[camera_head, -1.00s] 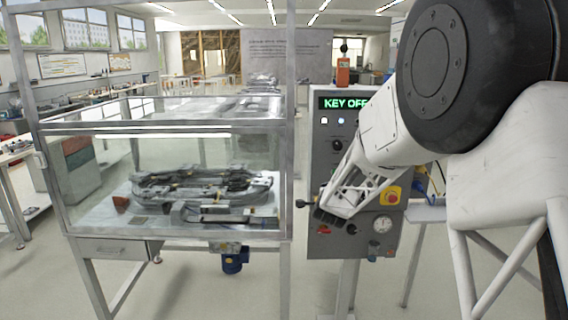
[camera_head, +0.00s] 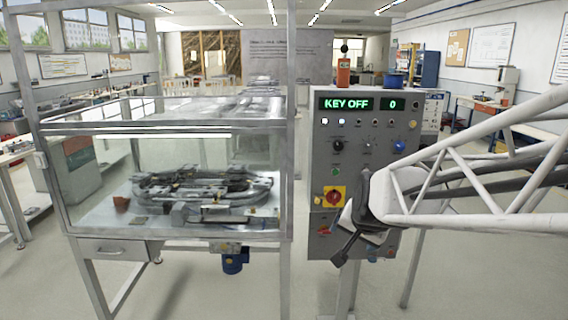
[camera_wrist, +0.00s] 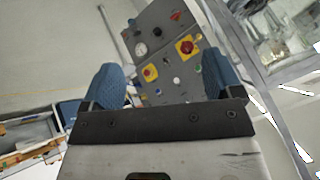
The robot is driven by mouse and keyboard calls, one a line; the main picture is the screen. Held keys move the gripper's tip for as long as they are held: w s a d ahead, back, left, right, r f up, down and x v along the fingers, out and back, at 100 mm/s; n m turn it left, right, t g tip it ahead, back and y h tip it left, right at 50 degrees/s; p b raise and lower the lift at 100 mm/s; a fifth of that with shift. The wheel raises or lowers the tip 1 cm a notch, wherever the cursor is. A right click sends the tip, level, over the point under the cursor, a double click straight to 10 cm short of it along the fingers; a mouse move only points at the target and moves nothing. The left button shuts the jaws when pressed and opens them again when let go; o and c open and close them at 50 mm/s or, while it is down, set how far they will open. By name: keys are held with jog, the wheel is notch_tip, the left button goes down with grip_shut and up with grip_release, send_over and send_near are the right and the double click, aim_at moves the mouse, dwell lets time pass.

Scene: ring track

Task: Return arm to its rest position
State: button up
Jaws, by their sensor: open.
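My gripper (camera_head: 346,236) hangs in front of the lower part of the grey control panel (camera_head: 322,154), and my white lattice arm reaches in from the right. In the wrist view my gripper (camera_wrist: 163,65) shows two blue fingers spread apart with nothing between them. The tilted panel (camera_wrist: 160,22) shows beyond and between the fingers, apart from them. Its display (camera_head: 346,104) reads "KEY OFF" and "0". My gripper and arm hide part of the panel's lower face.
A glass-walled cabinet (camera_head: 165,245) with the ring track (camera_head: 205,188) inside stands left of the panel. A red stop button on a yellow plate (camera_head: 333,196) sits on the panel close to my gripper. An orange object (camera_head: 343,72) stands on top of the panel.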

jog(key=s+d+f+n+g, duration=0.1)
jog(key=s+n+g, duration=0.1)
jog(key=s, duration=1)
jog(key=s+d+f+n+g+h, duration=0.1)
jog(key=s+n+g, duration=0.2)
jog(key=s, duration=0.9)
jog(key=shift+s+d, duration=0.3)
jog(key=shift+s, duration=0.1)
